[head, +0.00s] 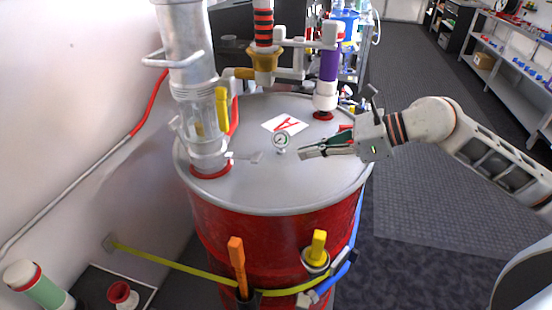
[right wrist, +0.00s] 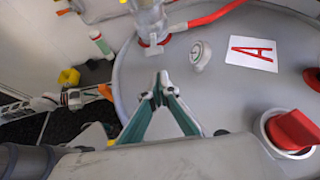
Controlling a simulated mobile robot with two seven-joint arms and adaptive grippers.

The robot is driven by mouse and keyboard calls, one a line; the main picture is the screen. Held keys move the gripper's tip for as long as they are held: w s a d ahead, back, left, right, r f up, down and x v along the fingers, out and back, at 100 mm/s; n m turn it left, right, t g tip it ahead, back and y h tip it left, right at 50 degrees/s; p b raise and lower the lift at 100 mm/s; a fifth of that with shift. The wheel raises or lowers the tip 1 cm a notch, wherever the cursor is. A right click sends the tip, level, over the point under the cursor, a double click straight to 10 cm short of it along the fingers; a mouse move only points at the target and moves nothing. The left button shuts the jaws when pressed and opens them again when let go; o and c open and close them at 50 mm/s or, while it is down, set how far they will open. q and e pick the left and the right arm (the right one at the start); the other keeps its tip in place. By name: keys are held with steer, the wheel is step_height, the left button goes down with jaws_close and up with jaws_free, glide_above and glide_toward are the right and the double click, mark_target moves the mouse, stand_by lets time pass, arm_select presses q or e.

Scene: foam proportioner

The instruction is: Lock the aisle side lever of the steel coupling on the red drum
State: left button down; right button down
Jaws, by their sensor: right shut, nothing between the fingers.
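The steel coupling (head: 207,158) stands on the left of the red drum's (head: 270,245) grey lid, around the foot of a metal pipe with a sight glass. My left gripper is not in view.
A small gauge (head: 281,141) stands on the lid between lever and gripper. A label with a red A (head: 285,123) lies behind it. A purple pipe (head: 329,68) rises at the back right. Orange (head: 237,255) and yellow (head: 318,245) handles are at the drum's front.

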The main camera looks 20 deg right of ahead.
steer(key=p+x, duration=0.1)
steer(key=x, duration=0.8)
steer(key=shift+r+p, duration=0.1)
steer(key=shift+p, duration=0.25)
steer(key=shift+w+a+f, duration=0.2)
steer(key=shift+a+f, duration=0.15)
steer(key=shift+a, duration=0.1)
steer(key=shift+r, duration=0.1)
steer(key=shift+w+a+r+p, duration=0.15)
steer(key=shift+r+p, duration=0.55)
steer(key=shift+r, duration=1.05)
steer(key=shift+w+a+r+p, duration=0.25)
steer(key=shift+a+r, duration=0.1)
steer(key=shift+r, duration=0.4)
steer(key=shift+w+a+r+p, duration=0.1)
steer(key=shift+w+a+r, duration=0.2)
steer(key=shift+r, duration=0.45)
steer(key=shift+s+a, duration=0.1)
steer(key=shift+r, duration=0.15)
steer(key=shift+r+p, duration=0.45)
steer(key=shift+r, duration=0.2)
